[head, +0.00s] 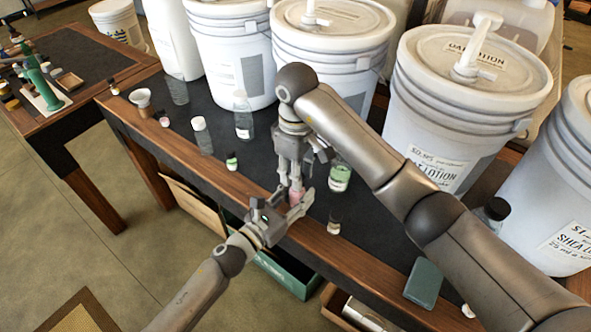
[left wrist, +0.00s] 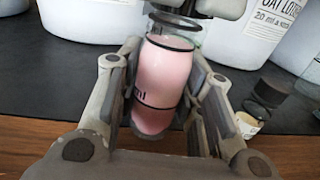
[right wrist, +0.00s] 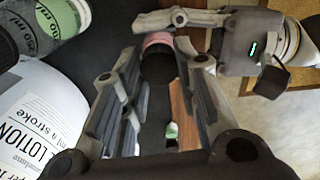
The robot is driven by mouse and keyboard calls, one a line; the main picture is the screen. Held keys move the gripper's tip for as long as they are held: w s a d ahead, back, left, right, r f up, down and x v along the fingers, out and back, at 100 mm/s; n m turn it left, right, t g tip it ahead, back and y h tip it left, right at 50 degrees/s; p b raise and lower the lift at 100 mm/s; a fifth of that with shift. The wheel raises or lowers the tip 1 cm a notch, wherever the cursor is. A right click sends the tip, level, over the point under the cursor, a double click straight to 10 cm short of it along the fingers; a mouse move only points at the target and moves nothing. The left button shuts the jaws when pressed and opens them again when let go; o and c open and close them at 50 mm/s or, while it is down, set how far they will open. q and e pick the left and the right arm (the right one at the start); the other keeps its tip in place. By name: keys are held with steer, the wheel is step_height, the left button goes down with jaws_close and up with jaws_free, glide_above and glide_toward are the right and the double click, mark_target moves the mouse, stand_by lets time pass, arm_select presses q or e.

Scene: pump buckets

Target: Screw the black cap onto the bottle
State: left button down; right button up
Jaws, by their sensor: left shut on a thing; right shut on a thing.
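A small bottle of pink liquid (head: 296,196) stands upright near the table's front edge. In the left wrist view the bottle (left wrist: 163,80) sits between the fingers of my left gripper (head: 293,204), which is shut on its body. My right gripper (head: 290,180) points down from above the bottle. In the right wrist view the black cap (right wrist: 157,69) is between its fingers, in line with the pink bottle (right wrist: 157,39). The fingers mostly hide the cap in the head view. I cannot tell whether the cap's thread has caught on the neck.
A small green bottle (head: 232,161) and clear bottles stand to the left. Large white pump buckets (head: 225,55) line the back. A teal block (head: 424,282) lies at front right.

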steer(key=o, duration=0.6)
steer(key=shift+c, duration=0.2)
